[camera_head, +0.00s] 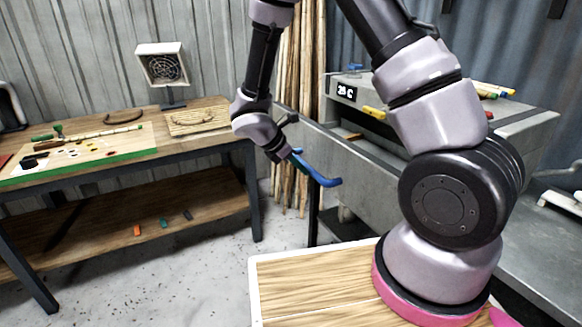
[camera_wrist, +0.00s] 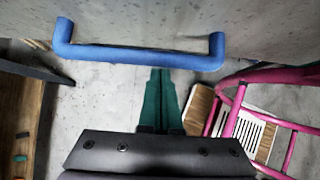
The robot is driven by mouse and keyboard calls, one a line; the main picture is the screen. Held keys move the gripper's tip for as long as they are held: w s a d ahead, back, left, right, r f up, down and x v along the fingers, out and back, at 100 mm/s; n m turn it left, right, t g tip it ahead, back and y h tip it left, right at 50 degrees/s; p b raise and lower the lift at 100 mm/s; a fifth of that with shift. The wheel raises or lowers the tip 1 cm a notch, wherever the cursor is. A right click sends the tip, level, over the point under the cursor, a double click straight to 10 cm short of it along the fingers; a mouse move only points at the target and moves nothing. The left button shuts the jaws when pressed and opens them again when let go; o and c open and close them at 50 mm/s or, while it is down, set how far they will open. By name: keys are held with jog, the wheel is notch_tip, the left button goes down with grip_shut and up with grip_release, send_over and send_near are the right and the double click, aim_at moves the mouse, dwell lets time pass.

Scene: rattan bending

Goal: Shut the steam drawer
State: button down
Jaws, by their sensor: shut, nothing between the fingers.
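The grey steam drawer (camera_head: 350,165) has a long front panel with a blue bar handle (camera_head: 322,180). The panel appears to stand out from the grey cabinet (camera_head: 345,92), with a gap behind its top edge, so the drawer looks at least partly open. In the wrist view the blue handle (camera_wrist: 140,57) runs across the top against the grey panel. My gripper (camera_head: 296,158) is at the handle. In the wrist view its green fingers (camera_wrist: 161,75) are together and empty, their tips at the bar's near edge. I cannot tell whether they touch it.
A workbench (camera_head: 100,170) with a green-edged board (camera_head: 90,160) stands at the left. Bamboo poles (camera_head: 290,70) lean behind my arm. A pink-framed piece (camera_wrist: 236,110) is at the right in the wrist view. The concrete floor (camera_head: 200,250) between bench and cabinet is largely clear.

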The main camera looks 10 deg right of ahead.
jog(key=shift+w+d, duration=0.1)
jog(key=shift+d, duration=0.1)
jog(key=w+d, duration=0.2)
jog(key=d, duration=0.5)
jog(key=w+d, duration=0.2)
jog(key=d, duration=0.5)
jog(key=w+d, duration=0.3)
jog(key=d, duration=0.4)
jog(key=shift+d, duration=0.35)
